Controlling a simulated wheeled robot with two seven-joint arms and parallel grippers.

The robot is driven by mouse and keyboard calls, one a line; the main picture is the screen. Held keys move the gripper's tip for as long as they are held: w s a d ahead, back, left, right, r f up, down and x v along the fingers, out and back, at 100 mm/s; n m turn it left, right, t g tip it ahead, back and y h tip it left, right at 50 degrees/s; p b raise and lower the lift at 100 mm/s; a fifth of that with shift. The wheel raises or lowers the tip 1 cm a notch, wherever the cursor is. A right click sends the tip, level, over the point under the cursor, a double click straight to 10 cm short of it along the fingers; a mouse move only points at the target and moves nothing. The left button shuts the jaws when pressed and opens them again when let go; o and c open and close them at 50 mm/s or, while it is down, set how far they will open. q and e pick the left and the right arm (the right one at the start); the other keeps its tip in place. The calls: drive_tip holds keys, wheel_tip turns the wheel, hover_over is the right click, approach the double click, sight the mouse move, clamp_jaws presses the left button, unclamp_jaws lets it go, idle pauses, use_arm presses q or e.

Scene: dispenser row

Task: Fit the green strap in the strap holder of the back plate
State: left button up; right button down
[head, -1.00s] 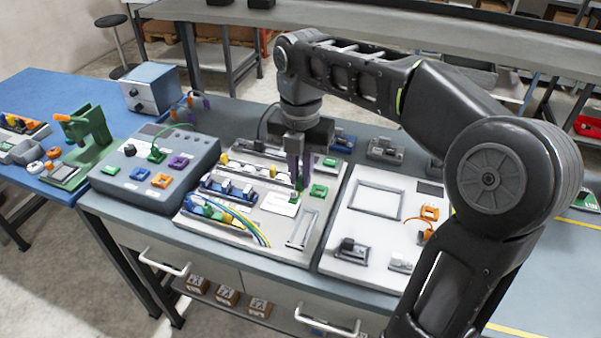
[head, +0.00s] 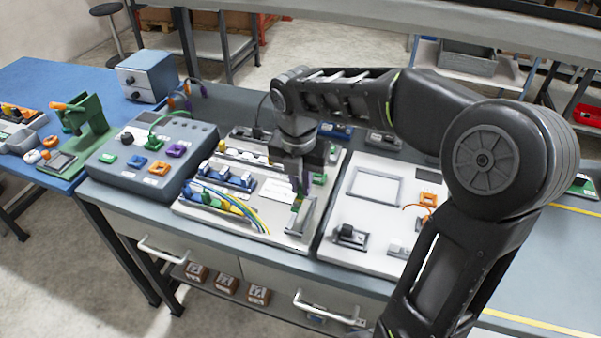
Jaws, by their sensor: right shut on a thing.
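My right gripper (head: 301,186) points down over the right part of the middle light-coloured plate (head: 262,228). It is shut on a small green piece, seemingly the green strap (head: 297,204), whose lower end shows below the fingers. The strap is beside the upper end of a narrow grey rectangular frame (head: 303,218) on that plate, possibly the strap holder. I cannot tell whether the strap touches the frame or hangs above it. Another green part (head: 320,178) sits just right of the gripper. The fingers hide part of the strap. My left gripper is out of view.
Wires (head: 235,207) and blue-and-white terminals (head: 228,178) are left of the gripper. A grey control box (head: 132,182) stands further left. A second white plate (head: 345,261) with a square frame and orange parts lies right, partly behind my arm.

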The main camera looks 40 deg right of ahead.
sight(301, 199)
wheel_tip(301, 199, down, 4)
drive_tip(key=b, duration=0.3)
drive_tip(key=shift+r, duration=0.2)
drive_tip(key=shift+f+b, duration=0.3)
drive_tip(key=shift+f, duration=0.1)
drive_tip(key=shift+f, duration=0.15)
drive_tip(key=shift+f, duration=0.1)
idle(0.5)
drive_tip(key=shift+f, duration=0.5)
drive_tip(key=shift+f, duration=0.3)
